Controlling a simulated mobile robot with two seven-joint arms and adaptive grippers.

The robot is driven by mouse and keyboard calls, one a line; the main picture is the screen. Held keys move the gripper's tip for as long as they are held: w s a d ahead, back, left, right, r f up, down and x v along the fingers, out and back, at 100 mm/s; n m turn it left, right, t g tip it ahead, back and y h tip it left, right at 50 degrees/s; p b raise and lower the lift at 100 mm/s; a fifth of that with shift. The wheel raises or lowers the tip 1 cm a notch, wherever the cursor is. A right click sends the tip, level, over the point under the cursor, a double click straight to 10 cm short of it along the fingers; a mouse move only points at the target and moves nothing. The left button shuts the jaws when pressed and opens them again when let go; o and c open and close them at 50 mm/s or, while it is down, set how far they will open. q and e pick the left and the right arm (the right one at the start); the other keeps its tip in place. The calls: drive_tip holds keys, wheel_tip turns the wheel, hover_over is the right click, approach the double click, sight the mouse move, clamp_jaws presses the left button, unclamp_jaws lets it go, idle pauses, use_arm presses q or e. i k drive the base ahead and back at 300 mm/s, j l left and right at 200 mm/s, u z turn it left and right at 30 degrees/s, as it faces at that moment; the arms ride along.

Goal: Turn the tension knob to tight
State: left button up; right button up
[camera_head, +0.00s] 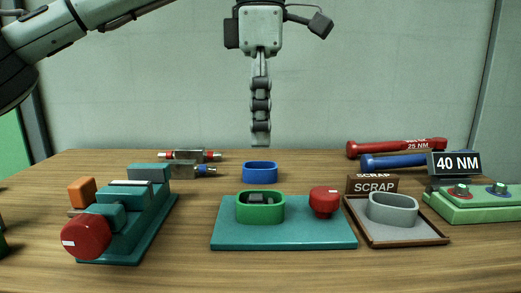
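A large red knob (86,236) with a white mark sits on the front end of a teal machine (150,215) at the left of the table. Two small knobs, one with a red ring (461,190) and one with a blue ring (500,189), are on a green box at the far right. No knob carries a readable tension label, so I cannot tell which is the tension knob. My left gripper (260,140) hangs in the air over the back of the table, fingers down, touching nothing. Its fingers line up edge-on, hiding any gap. My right gripper is out of view.
A teal board (285,236) holds a green cup (260,210) and a red part (324,202). A blue cup (260,172) stands behind it. A scrap tray (400,238) holds a grey cup (391,209). Red and blue torque tools (397,147) lie behind.

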sight(324, 203)
drive_tip(key=k, duration=1.5)
